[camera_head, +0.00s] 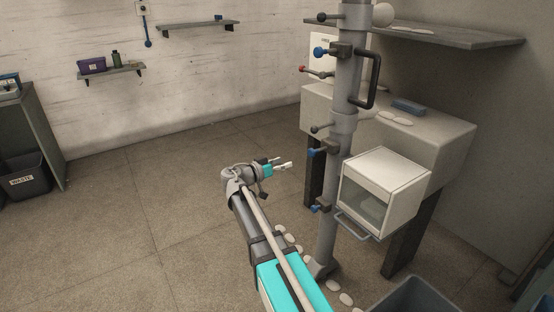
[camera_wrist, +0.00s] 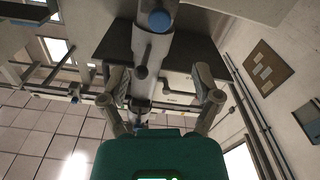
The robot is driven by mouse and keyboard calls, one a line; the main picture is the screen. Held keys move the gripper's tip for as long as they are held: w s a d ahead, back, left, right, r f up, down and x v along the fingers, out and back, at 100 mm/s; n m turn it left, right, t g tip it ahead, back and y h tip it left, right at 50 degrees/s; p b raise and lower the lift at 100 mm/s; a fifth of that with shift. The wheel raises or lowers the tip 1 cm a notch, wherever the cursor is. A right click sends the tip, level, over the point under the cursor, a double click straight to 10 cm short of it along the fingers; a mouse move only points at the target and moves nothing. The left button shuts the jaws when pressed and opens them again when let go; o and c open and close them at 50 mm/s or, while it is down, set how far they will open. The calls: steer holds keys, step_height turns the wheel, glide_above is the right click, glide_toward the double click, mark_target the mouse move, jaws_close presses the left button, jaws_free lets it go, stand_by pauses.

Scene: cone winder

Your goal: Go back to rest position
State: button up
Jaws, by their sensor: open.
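In the head view my arm reaches out over the floor, and my gripper (camera_head: 284,165) is at its end, left of the grey machine column (camera_head: 348,100). In the wrist view my gripper (camera_wrist: 164,105) shows two fingers spread apart, open, with nothing held between them. The column (camera_wrist: 153,50) appears between and beyond the fingers in that view; I cannot tell the exact gap. No object is in the gripper.
The column carries blue and dark knobs and a black handle (camera_head: 371,80). A white box with a clear front (camera_head: 385,190) stands right of it. Pale cones (camera_head: 333,285) lie around its foot. A waste bin (camera_head: 24,178) is at far left. The middle floor is clear.

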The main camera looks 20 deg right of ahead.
steer(key=s+a+f+n+g+y, duration=0.3)
steer(key=s+f+n+y, duration=0.2)
steer(key=s+f+y, duration=0.55)
steer(key=s+a+f+n+g+y, duration=0.1)
steer(key=s+a+f+n+y, duration=0.65)
steer(key=s+a, duration=0.45)
step_height(320, 180, up, 27)
steer(key=d+p, duration=0.1)
steer(key=p, duration=2.7)
steer(key=shift+s+r+h, duration=0.15)
steer(key=shift+s+h, duration=0.05)
steer(key=shift+h, duration=0.1)
